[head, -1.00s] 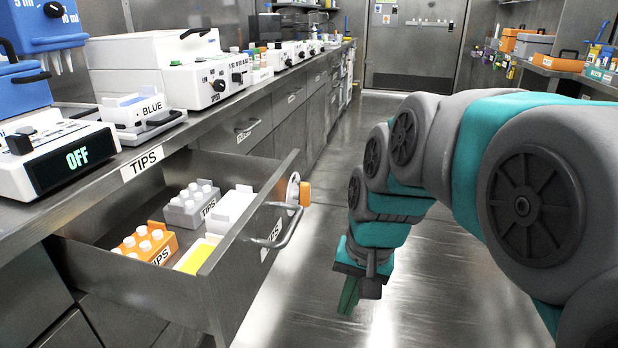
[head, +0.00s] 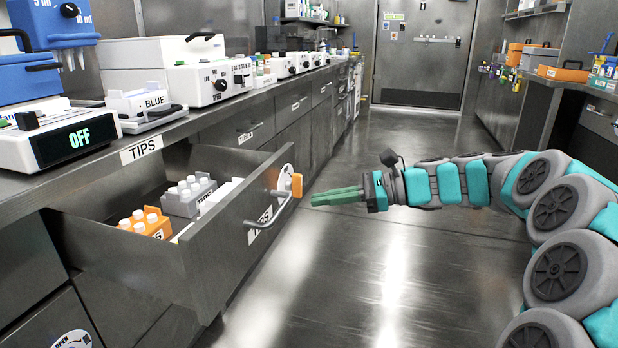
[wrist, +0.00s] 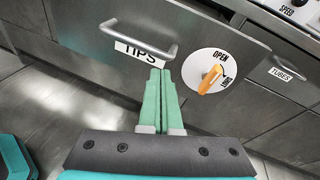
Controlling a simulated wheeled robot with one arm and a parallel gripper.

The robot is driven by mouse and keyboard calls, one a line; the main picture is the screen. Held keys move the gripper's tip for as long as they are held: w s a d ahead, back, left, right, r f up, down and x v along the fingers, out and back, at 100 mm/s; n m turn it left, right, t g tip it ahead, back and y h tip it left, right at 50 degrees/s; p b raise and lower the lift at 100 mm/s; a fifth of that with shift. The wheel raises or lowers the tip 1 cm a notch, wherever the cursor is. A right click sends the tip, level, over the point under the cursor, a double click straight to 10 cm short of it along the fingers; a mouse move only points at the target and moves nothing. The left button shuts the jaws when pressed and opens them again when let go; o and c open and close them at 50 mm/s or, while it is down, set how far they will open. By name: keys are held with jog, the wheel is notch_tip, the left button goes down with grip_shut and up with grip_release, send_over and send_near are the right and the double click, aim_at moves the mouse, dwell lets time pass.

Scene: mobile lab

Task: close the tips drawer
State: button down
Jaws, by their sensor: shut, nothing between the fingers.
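The tips drawer (head: 225,258) stands pulled out from the bench on the left in the head view. Its front carries a metal bar handle (head: 277,212), a TIPS label and a round dial with an orange knob (head: 296,185). In the wrist view the handle (wrist: 140,42) is at the top left and the orange knob (wrist: 211,79) right of the fingers. My gripper (head: 313,199) is shut and empty, level, pointing left at the drawer front. A small gap seems to lie between the fingertips and the handle in the head view.
Inside the drawer are an orange tip rack (head: 146,222), a grey tip rack (head: 188,196) and a partly hidden white one. The counter above holds a device reading OFF (head: 60,143) and other instruments. The TUBES drawer (wrist: 285,72) is beside it. The aisle floor (head: 340,290) is clear.

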aim_at(290, 166)
jog(key=w+d+m+t+y, duration=0.2)
jog(key=w+d+m+t, duration=0.25)
jog(key=w+d, duration=0.45)
jog(key=shift+g, duration=0.35)
jog(key=b+x, duration=0.1)
jog(key=x, duration=0.3)
jog(key=b+x, duration=0.1)
jog(key=x, duration=0.4)
jog(key=b+x, duration=0.1)
jog(key=x, duration=0.4)
jog(key=shift+s+r, duration=0.25)
jog(key=shift+r, duration=0.1)
jog(key=shift+a, duration=0.15)
